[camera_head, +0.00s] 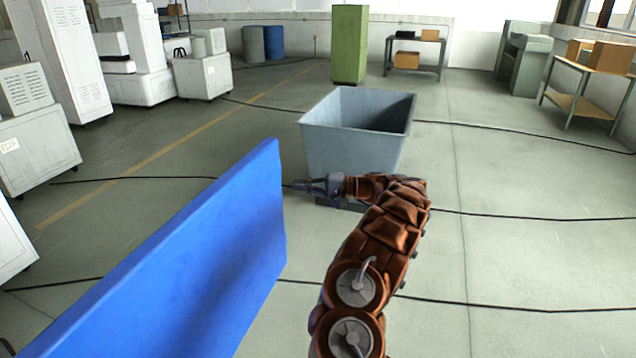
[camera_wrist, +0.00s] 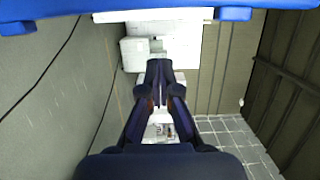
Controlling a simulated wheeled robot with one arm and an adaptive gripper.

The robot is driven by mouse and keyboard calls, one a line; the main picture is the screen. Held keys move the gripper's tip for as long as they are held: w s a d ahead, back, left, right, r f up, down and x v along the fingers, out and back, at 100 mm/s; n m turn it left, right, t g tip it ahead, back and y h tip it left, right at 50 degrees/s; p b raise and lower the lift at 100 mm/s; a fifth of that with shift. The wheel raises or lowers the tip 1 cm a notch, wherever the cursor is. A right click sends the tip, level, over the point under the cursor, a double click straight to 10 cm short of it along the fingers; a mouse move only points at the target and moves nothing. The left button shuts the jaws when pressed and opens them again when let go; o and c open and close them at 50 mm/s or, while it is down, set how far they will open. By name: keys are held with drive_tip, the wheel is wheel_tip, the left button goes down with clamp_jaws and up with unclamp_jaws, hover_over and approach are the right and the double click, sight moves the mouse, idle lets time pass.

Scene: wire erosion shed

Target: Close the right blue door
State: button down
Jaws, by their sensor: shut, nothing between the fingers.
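One blue door (camera_head: 215,255) shows in the head view. It is a large flat panel standing open at the left foreground, its free edge near the picture's middle. Whether it is the right one of a pair I cannot tell. My gripper (camera_head: 305,186) points left, just right of the door's free edge in the picture; a small gap shows between them. In the wrist view my gripper (camera_wrist: 160,72) has its fingers together and empty. A blue strip (camera_wrist: 120,8) crosses the top of that view, probably the door. The handle and hinge are not visible.
A grey open bin (camera_head: 350,150) stands on the floor behind my gripper. Dark cables (camera_head: 520,216) run across the floor. White machines (camera_head: 75,60) stand at the back left, a green cabinet (camera_head: 348,45) at the back.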

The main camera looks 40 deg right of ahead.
drive_tip(key=shift+s+a+p, duration=0.2)
drive_tip(key=shift+a+p, duration=0.25)
drive_tip(key=shift+a, duration=0.75)
drive_tip(key=shift+s+a+p, duration=0.2)
drive_tip(key=shift+a+p, duration=0.2)
drive_tip(key=shift+a, duration=0.75)
drive_tip(key=shift+a, duration=0.1)
